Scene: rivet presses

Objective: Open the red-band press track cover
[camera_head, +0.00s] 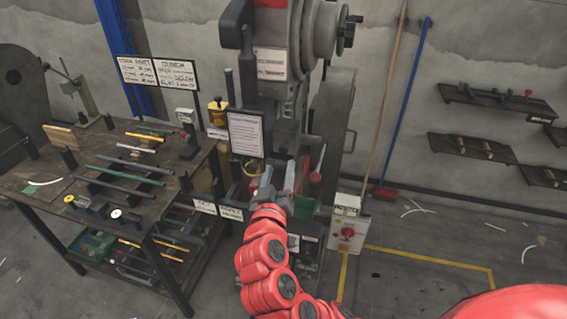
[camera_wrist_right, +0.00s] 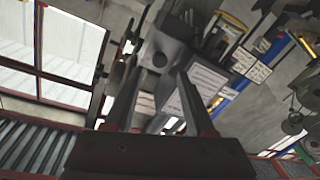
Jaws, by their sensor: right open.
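The press (camera_head: 309,110) stands in the middle of the head view, with red at its upper edge (camera_head: 270,4). I cannot make out the track cover for certain. My right gripper (camera_head: 279,178) is in front of the press's lower middle, below a white notice sheet (camera_head: 246,134). Its fingers are apart, with nothing clearly held between them. A red knob (camera_head: 315,177) shows just right of it. In the right wrist view the open gripper (camera_wrist_right: 155,84) points at grey machine parts (camera_wrist_right: 166,50); contact cannot be told. My left gripper is not in view.
A workbench (camera_head: 60,190) with rods and small parts stands left of the press. A control box (camera_head: 347,232) with a red knob stands right of it. A blue-handled broom (camera_head: 406,105) leans on the wall. Floor at the right is mostly clear.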

